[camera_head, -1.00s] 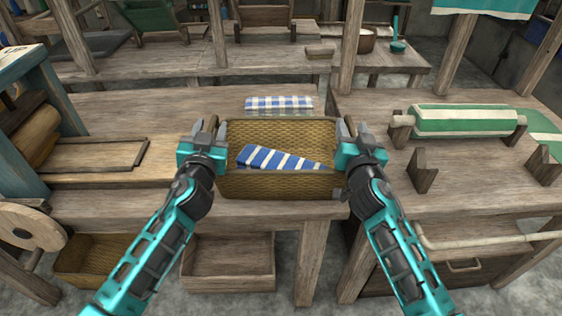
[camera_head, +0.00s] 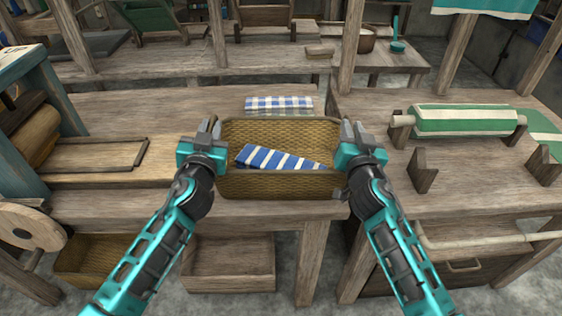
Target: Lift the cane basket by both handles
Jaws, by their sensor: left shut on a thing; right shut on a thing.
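The cane basket (camera_head: 270,184) is a woven brown rectangular basket in the middle of the head view, at the front of the wooden bench. A folded blue-and-white striped cloth (camera_head: 283,159) lies inside it. My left gripper (camera_head: 211,128) is at the basket's left end and is shut on the left handle. My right gripper (camera_head: 350,130) is at its right end and is shut on the right handle. The fingers and arms mostly hide both handles. I cannot tell whether the basket's underside touches the bench.
A blue-and-white checked cloth (camera_head: 278,104) lies on the bench behind the basket. A green-and-white cloth roll (camera_head: 462,120) rests on wooden supports at the right. A shallow wooden tray (camera_head: 90,155) lies at the left. A wooden box (camera_head: 228,264) stands below the bench.

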